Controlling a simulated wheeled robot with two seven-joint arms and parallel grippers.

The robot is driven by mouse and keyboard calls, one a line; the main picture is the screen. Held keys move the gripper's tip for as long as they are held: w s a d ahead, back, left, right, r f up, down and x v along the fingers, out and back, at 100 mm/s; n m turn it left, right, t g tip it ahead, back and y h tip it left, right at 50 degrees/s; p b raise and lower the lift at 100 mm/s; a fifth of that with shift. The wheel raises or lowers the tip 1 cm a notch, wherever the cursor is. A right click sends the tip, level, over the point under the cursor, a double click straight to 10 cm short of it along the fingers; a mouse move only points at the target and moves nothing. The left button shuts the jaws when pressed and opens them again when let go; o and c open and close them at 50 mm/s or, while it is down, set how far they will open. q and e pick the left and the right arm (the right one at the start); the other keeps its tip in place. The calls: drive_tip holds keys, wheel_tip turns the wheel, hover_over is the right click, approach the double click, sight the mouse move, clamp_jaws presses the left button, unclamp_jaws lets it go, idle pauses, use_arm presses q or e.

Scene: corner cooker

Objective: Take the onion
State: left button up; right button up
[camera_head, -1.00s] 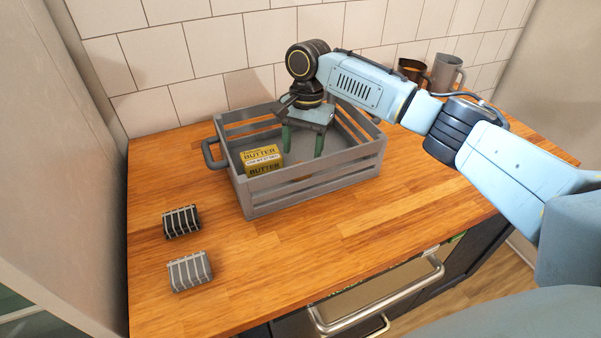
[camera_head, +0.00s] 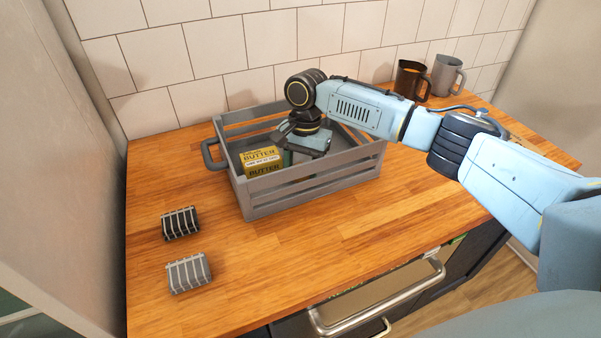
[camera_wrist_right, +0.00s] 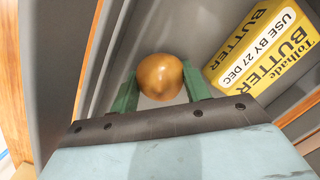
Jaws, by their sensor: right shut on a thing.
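The onion (camera_wrist_right: 160,77) is round and golden brown. It shows in the right wrist view between the two green fingers of my right gripper (camera_wrist_right: 158,90), which is shut on it. In the head view my right gripper (camera_head: 300,152) is down inside the grey crate (camera_head: 318,188); the onion is hidden there behind the crate wall and the gripper. My left gripper is not in view.
A yellow butter pack (camera_head: 262,161) lies in the crate beside my right gripper; it also shows in the right wrist view (camera_wrist_right: 265,50). Two slatted holders, one dark (camera_head: 180,223) and one grey (camera_head: 188,273), sit at left. A brown mug (camera_head: 411,80) and a grey mug (camera_head: 447,75) stand at the back right.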

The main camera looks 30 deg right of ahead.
wheel_tip(320, 180, up, 10)
drive_tip(key=shift+r+p, duration=0.1)
drive_tip(key=shift+p, duration=0.6)
drive_tip(key=o, duration=0.4)
drive_tip(key=c, duration=0.4)
